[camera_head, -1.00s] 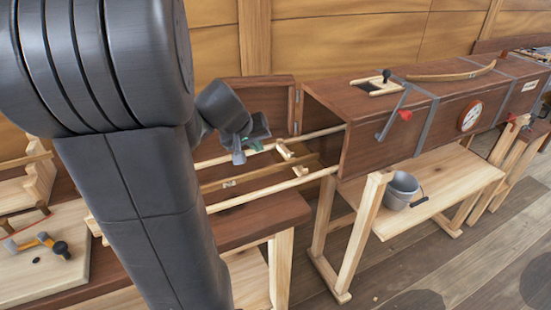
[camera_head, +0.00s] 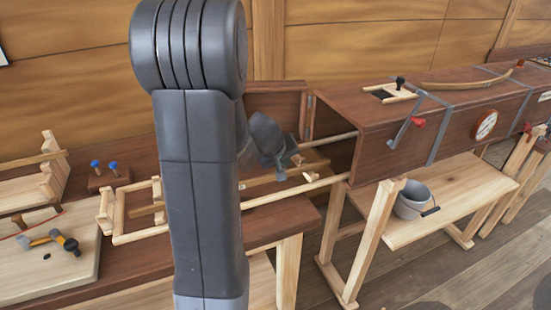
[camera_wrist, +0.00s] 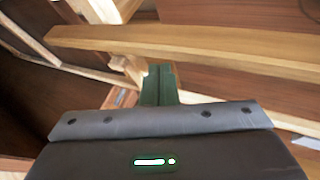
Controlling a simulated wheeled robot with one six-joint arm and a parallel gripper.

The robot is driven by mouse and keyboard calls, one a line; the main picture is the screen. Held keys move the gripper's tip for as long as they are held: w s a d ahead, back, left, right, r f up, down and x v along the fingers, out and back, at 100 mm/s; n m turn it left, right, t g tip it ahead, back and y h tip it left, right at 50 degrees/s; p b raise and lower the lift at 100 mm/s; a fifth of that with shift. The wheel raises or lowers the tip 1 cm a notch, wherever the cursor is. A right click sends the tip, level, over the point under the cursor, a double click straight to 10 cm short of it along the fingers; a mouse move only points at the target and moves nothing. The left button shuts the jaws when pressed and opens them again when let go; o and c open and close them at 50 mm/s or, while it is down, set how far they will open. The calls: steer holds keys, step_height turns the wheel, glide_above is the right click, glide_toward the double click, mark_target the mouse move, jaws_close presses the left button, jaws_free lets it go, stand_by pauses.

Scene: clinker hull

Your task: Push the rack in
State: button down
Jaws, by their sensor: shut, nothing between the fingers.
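The rack (camera_head: 300,191) is a pale wooden frame with long rails. Its right part reaches into the open end of the long brown box (camera_head: 430,125); its left end (camera_head: 105,212) lies outside, over the bench. A long plank (camera_head: 257,181) lies along it between the rails, and it crosses the wrist view (camera_wrist: 200,50). My gripper (camera_head: 290,162) is low over the rack, just left of the box opening. In the wrist view its green fingers (camera_wrist: 158,85) are together and empty, beside a crosspiece (camera_wrist: 130,65) of the rack. I cannot tell whether they touch it. My arm hides the rack's middle.
The box's door (camera_head: 275,112) stands open behind my gripper. A grey bucket (camera_head: 413,200) sits on the shelf under the box. A hammer (camera_head: 52,240) and blue-topped pegs (camera_head: 104,166) are on the bench at left. Floor is clear in front of the box.

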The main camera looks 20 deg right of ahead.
steer(key=shift+d, duration=0.75)
steer(key=d+p, duration=0.2)
steer(key=d, duration=0.2)
steer(key=d+p, duration=0.2)
steer(key=d, duration=0.3)
steer(key=d+p, duration=0.3)
steer(key=d, duration=0.1)
steer(key=shift+d+r, duration=0.25)
steer(key=shift+d+f, duration=0.2)
steer(key=shift+d, duration=0.25)
steer(key=shift+a, duration=0.1)
